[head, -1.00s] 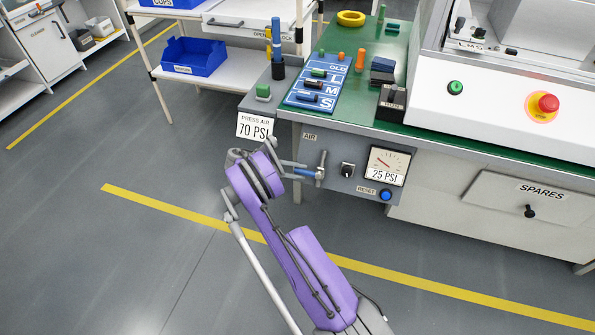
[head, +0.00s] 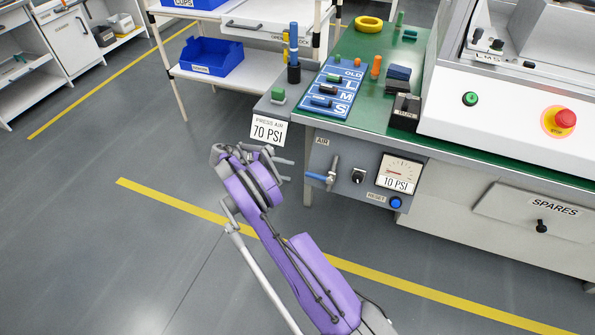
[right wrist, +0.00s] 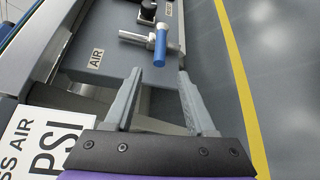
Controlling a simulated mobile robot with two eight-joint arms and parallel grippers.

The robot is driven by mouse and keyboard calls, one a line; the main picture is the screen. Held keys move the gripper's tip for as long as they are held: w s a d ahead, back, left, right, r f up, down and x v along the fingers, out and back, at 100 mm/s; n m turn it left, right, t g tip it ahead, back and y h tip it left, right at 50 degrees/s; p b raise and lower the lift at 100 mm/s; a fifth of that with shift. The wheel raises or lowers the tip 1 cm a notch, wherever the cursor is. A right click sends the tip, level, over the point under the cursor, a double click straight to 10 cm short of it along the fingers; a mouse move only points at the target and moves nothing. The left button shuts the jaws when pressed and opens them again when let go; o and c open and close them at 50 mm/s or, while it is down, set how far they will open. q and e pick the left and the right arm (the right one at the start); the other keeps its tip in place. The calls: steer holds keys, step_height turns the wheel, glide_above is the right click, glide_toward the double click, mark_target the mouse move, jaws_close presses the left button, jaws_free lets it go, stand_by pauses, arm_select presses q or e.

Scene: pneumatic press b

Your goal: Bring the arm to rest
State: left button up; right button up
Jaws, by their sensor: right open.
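The right gripper (head: 286,171) is open and empty, just left of the air panel, beside the press-air sign. In the right wrist view its two fingers (right wrist: 160,76) stand apart with nothing between the tips. The blue-handled air valve (head: 317,177) sits on the panel, a short gap from the fingertips. Its blue handle (right wrist: 161,46) shows beyond the fingers in the right wrist view. The gauge (head: 398,175) reads 10 PSI. My left gripper is not in view.
The press-air sign (head: 268,131) reads 70 PSI and hangs close above my right gripper. A green-topped bench (head: 345,47) carries a blue board (head: 328,90) and small parts. A blue reset button (head: 395,202) is on the panel. Open floor (head: 90,255) lies to the left.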

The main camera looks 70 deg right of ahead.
steer(key=shift+w+a+r, duration=0.2)
steer(key=shift+w+r, duration=0.05)
steer(key=shift+w, duration=0.3)
